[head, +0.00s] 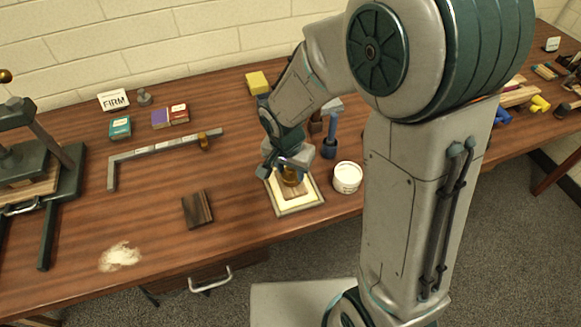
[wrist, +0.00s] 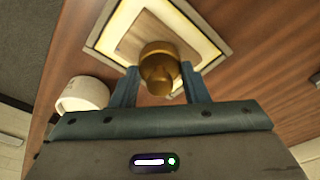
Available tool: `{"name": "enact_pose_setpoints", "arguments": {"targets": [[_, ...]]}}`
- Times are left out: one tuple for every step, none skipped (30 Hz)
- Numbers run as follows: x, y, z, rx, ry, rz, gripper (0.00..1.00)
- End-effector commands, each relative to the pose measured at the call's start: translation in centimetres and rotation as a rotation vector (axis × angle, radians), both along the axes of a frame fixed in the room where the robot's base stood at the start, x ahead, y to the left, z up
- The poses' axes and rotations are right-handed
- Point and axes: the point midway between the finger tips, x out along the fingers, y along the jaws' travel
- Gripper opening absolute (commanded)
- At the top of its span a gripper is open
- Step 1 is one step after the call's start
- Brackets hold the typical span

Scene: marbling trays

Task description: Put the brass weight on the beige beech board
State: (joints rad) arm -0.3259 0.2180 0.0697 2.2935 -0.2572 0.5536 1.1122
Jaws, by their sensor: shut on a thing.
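My gripper (head: 287,164) is shut on the brass weight (head: 291,179), a small rounded, golden-brown piece. The wrist view shows the weight (wrist: 159,66) upright between the two fingers. It is over the beige beech board (head: 299,191), which lies inside a pale, bright panel with a light frame (head: 299,210). The board also shows in the wrist view (wrist: 134,42), partly hidden behind the weight. I cannot tell whether the weight's base touches the board.
A white tub (head: 347,178) stands just right of the panel, and a blue-handled tool (head: 330,135) behind it. A dark wood block (head: 197,209) lies to the left. A metal square (head: 150,155) lies farther back. White powder (head: 120,256) is near the front edge.

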Motion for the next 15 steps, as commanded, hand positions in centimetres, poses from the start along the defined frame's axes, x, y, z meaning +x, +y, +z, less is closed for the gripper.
{"name": "enact_pose_setpoints", "arguments": {"targets": [[0.05,0.01,0.08,0.000,-0.001,0.000,0.02],[0.05,0.01,0.08,0.000,-0.001,0.000,0.02],[0.05,0.01,0.07,0.000,-0.001,0.000,0.02],[0.05,0.01,0.01,0.000,-0.001,0.000,0.02],[0.05,0.01,-0.08,0.000,-0.001,0.000,0.02],[0.05,0.00,-0.24,0.000,-0.001,0.000,0.02],[0.05,0.01,-0.33,0.000,-0.001,0.000,0.02],[0.00,-0.02,-0.34,0.000,0.000,0.000,0.44],[0.01,-0.02,-0.23,0.000,0.000,0.000,0.55],[0.01,-0.02,-0.22,0.000,0.000,0.000,0.63],[0.01,-0.02,-0.22,0.000,0.000,0.000,0.63],[0.01,-0.02,-0.22,0.000,0.000,0.000,0.63],[0.01,-0.02,-0.22,0.000,0.000,0.000,0.63],[0.01,-0.02,-0.22,0.000,0.000,0.000,0.63],[0.01,-0.02,-0.22,0.000,0.000,0.000,0.63]]}}
